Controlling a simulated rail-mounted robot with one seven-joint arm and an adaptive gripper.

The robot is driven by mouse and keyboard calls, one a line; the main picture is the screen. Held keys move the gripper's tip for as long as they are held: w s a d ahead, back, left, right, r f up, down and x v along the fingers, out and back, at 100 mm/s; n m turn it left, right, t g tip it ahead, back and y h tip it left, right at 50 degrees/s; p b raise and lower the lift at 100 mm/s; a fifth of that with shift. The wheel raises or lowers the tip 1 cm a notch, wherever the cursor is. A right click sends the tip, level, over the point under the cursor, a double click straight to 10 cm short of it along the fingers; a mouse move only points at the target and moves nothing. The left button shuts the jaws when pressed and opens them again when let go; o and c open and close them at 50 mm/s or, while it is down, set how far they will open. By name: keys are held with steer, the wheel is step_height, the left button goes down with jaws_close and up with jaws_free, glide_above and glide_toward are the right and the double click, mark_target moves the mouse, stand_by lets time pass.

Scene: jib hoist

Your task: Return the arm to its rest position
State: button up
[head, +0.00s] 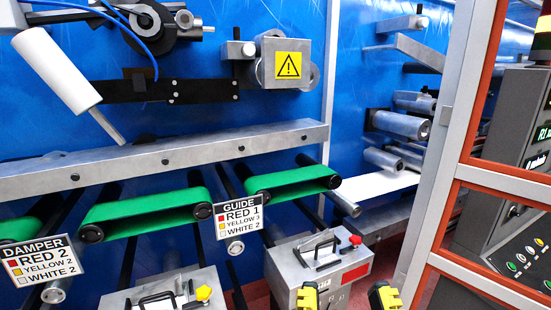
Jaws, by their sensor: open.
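My gripper (346,296) shows at the bottom edge of the head view, right of centre. Only its two yellow and black fingertips are in the picture, and they are wide apart. I see nothing held between them. The fingertips appear in front of the lower part of a grey metal box (283,268) with a handle and a red knob. I cannot tell how far they are from it. The rest of my arm is out of view.
A second box (187,303) with a yellow knob (203,293) stands left. Green belts (290,183) and a long grey beam (150,161) lie beyond. Signs GUIDE (238,216) and DAMPER (40,262) hang there. An orange-framed cabinet (500,180) bounds the right.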

step_height(320, 180, up, 27)
steer(key=p, duration=2.4)
